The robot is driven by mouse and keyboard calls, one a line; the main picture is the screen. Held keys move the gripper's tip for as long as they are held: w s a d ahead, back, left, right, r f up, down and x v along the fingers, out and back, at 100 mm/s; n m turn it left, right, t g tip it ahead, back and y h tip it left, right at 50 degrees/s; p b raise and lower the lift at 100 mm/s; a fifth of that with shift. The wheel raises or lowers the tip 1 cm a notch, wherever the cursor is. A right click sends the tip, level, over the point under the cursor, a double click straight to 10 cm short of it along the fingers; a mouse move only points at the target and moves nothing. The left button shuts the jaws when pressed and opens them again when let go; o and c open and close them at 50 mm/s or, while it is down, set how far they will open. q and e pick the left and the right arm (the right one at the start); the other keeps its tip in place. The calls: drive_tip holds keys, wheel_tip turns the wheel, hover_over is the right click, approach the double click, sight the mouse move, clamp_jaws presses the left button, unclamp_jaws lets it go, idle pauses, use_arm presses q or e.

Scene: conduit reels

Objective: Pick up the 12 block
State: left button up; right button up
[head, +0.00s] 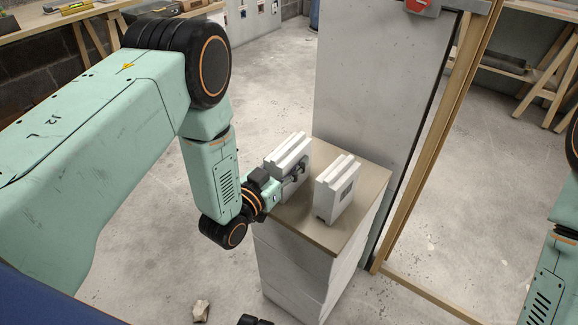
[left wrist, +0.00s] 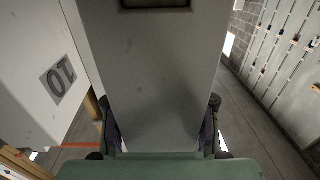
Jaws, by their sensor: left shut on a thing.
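Two white blocks with stepped tops are at the pedestal. My left gripper (head: 291,177) is shut on the left block (head: 287,153), with one finger on each side of it in the left wrist view (left wrist: 160,130). The held block (left wrist: 150,75) fills the middle of that view; only the edge of a dark label shows at the top, so its number cannot be read. I cannot tell whether it touches the pedestal top. The other block (head: 336,190) stands upright to its right, apart from it. Its label looks like an upside-down 10 in the left wrist view (left wrist: 58,80).
The pedestal (head: 325,238) has a brown top and pale sides. A tall grey panel (head: 375,85) stands behind it, with a wooden frame (head: 430,150) to the right. A workbench (head: 60,35) is at the back left. The concrete floor (head: 180,265) around is mostly clear.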

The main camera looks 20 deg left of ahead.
use_arm(q)
clamp_jaws()
drive_tip(key=shift+r, duration=0.1)
